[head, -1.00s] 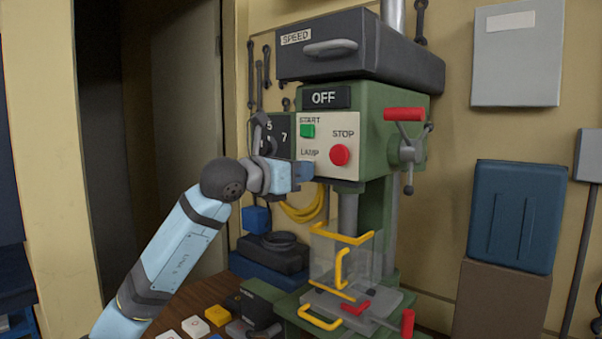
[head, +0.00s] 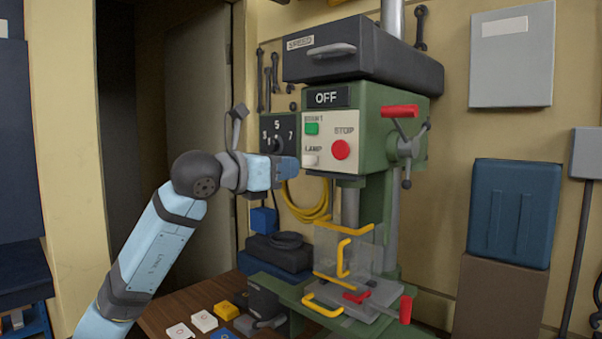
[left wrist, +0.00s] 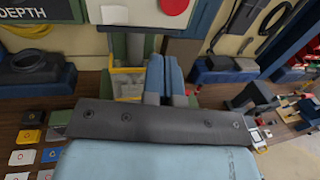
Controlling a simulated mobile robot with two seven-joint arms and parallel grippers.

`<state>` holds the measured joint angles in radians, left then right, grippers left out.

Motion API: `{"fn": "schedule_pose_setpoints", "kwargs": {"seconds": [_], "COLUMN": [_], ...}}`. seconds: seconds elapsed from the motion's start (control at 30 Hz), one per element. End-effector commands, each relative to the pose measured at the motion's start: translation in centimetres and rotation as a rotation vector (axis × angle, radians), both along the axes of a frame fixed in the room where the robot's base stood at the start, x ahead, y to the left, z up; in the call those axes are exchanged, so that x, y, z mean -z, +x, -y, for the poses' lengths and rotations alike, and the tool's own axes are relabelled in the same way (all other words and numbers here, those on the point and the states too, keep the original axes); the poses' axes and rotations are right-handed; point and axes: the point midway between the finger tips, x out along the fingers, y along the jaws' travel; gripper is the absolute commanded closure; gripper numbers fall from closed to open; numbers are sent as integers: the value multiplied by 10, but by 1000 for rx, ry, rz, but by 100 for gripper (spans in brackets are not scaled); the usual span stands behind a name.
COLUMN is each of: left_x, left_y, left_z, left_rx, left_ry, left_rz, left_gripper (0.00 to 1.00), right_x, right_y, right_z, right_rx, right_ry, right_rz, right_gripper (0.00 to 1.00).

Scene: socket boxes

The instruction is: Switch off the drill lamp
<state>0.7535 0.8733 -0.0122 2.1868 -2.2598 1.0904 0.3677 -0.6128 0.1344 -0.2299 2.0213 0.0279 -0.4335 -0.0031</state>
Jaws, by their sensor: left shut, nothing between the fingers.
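The green drill press (head: 376,130) carries a cream control panel (head: 325,128) with a small white switch (head: 310,160) under the word LAMP. A green START button (head: 312,128) is above it and a red STOP button (head: 341,150) is to its right. My left gripper (head: 294,168) is shut and empty, its tips just left of and slightly below the lamp switch. I cannot tell whether they touch the panel. In the left wrist view the blue fingers (left wrist: 164,78) are together, below the white switch (left wrist: 114,14). No lit lamp is clear to see.
A black speed dial (head: 278,134) is left of the panel, close above my gripper. A clear guard with yellow edging (head: 345,254) and a red-handled vise (head: 372,296) are below. Colored tiles (head: 204,320) lie on the wooden bench.

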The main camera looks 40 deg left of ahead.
Motion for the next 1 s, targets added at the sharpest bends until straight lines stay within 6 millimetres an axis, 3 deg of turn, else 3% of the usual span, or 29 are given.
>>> {"fn": "schedule_pose_setpoints", "kwargs": {"seconds": [0.1,0.3,1.0], "left_x": [3,1,2], "left_y": [-24,-47,-52], "left_z": [2,4,5], "left_rx": [0,0,4], "left_ry": [2,1,-2], "left_rz": [0,0,-4], "left_gripper": [100,100,100], "right_x": [3,1,6], "right_y": [3,6,2], "right_z": [-2,-7,-5], "right_rx": [4,6,6], "right_ry": [10,21,16], "right_rz": [-1,4,-7], "right_gripper": [57,57,57]}}
